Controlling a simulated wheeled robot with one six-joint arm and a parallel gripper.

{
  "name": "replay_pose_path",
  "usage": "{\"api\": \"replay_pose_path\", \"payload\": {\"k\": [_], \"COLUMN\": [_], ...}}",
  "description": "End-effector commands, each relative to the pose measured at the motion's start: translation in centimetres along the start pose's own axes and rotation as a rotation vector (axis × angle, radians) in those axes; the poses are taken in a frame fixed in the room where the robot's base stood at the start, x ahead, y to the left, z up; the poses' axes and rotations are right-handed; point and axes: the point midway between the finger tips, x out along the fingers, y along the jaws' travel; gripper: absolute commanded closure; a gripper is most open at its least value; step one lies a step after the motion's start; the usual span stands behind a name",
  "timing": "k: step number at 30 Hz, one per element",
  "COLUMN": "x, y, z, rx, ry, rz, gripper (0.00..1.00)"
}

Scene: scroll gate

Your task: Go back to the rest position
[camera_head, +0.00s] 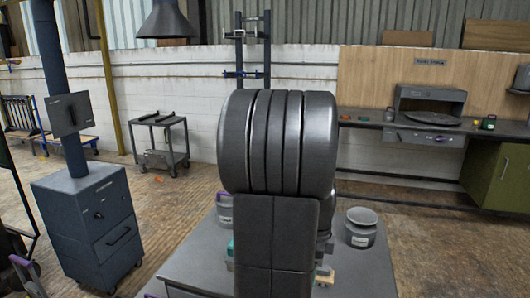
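My own arm fills the middle of the head view as a large dark grey ribbed cylinder on a flat link. It is upright and close to the camera. My gripper is not in view, and what it holds or touches cannot be seen. The arm hides the middle of the grey table (372,275) behind it.
A dark blue cabinet (90,225) with a post stands left. A workbench (400,128) and a cart (160,140) stand farther back.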

Motion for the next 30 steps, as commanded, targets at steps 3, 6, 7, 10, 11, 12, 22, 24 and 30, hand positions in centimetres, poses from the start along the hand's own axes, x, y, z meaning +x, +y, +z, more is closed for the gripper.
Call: {"api": "replay_pose_path", "payload": {"k": [3, 6, 7, 10, 11, 12, 22, 24, 30], "x": [-2.0, -2.9, -3.1, -3.5, -3.5, -3.5, -3.3, -2.8, 0.4], "y": [-0.1, 0.0, 0.0, 0.0, 0.0, 0.0, 0.0, 0.0, 0.1], "z": [0.0, 0.0, 0.0, 0.0, 0.0, 0.0, 0.0, 0.0, 0.0], "rx": [0.0, 0.0, 0.0, 0.0, 0.0, 0.0, 0.0, 0.0, 0.0], "ry": [-0.001, -0.001, -0.001, -0.001, -0.001, 0.0, 0.0, 0.0, 0.0], "rz": [-0.005, -0.004, -0.004, -0.002, -0.002, -0.002, -0.001, 0.0, 0.003], "gripper": [0.38, 0.38, 0.38, 0.38, 0.38, 0.38, 0.38, 0.38, 0.38]}}
